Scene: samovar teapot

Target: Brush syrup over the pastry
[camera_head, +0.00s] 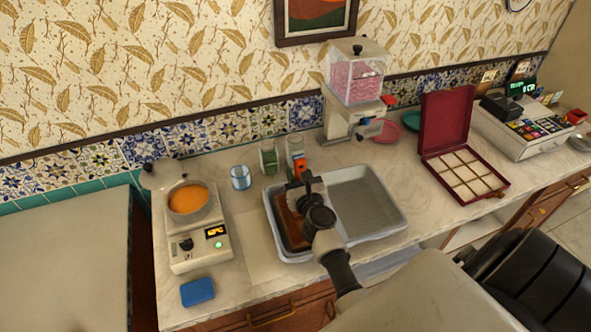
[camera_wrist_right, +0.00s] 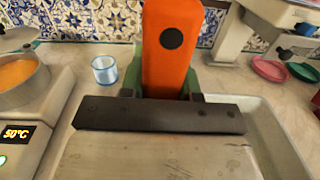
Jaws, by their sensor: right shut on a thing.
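My right gripper (camera_head: 304,188) is over the left part of the grey tray (camera_head: 376,222). It is shut on a tool with an orange handle (camera_wrist_right: 172,45), which I take for the brush; its wide dark band (camera_wrist_right: 160,116) spans the right wrist view. A pale flat area lies below the band; I cannot tell whether it is part of the tool. The brown pastry (camera_head: 291,228) lies in the tray's left part, partly hidden by my gripper and arm. Orange syrup (camera_head: 188,198) fills a pot on the heater at left; it also shows in the wrist view (camera_wrist_right: 14,72). My left gripper is out of view.
The white heater (camera_head: 203,256) has a lit display. A blue glass (camera_head: 240,178) and small bottles (camera_head: 268,157) stand behind the tray. A blue sponge (camera_head: 198,291) lies at the front edge. A dispenser (camera_head: 354,90), an open red box (camera_head: 463,165) and a cash register (camera_head: 522,125) are to the right.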

